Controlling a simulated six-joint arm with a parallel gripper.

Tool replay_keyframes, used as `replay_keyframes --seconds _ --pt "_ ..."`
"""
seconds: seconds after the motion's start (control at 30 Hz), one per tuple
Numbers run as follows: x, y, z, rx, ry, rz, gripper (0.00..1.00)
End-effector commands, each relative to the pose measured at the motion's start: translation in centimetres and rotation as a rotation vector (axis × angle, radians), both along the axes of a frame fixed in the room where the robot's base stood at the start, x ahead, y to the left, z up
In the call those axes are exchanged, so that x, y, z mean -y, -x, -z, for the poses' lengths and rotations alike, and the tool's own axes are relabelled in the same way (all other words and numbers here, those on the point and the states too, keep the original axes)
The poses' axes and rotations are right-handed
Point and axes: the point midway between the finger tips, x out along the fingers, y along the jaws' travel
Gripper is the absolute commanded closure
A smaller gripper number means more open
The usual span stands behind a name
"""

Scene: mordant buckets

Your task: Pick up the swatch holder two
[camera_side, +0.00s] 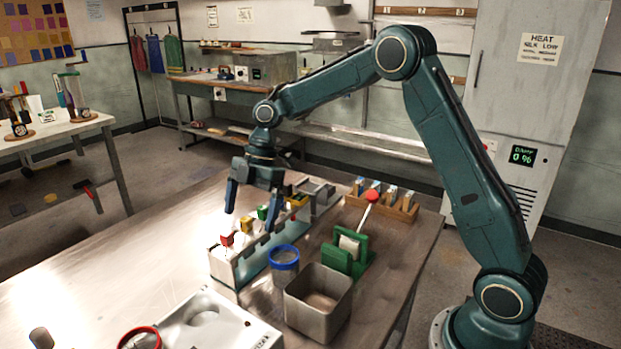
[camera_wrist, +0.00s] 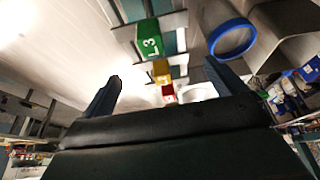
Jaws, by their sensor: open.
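The wrist view shows a green top marked "L3" (camera_wrist: 148,42), a yellow one (camera_wrist: 161,71) and a red one (camera_wrist: 168,92). I cannot read a two on any of them. My gripper (camera_side: 251,218) points down over the rack, close to the green top. In the wrist view the fingers of my gripper (camera_wrist: 165,88) are spread with nothing held between them.
A blue-rimmed container (camera_side: 284,256), an open metal bin (camera_side: 318,301) and a green stand (camera_side: 349,252) with a red-tipped stick are right of the rack. A wooden rack (camera_side: 385,205) stands behind. A white unit (camera_side: 215,325) and red ring (camera_side: 140,337) are in front.

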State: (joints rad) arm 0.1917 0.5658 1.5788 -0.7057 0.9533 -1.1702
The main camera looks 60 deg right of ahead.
Motion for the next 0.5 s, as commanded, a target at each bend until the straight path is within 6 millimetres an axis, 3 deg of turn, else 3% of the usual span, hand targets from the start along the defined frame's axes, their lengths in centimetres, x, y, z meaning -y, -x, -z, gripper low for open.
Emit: replay_keyframes --seconds 0.3,0.5 --pt "-1.5 0.2 3.3 -0.002 -0.001 -0.002 0.04" --pt "-1.8 0.2 4.0 -0.001 0.0 0.0 0.04"
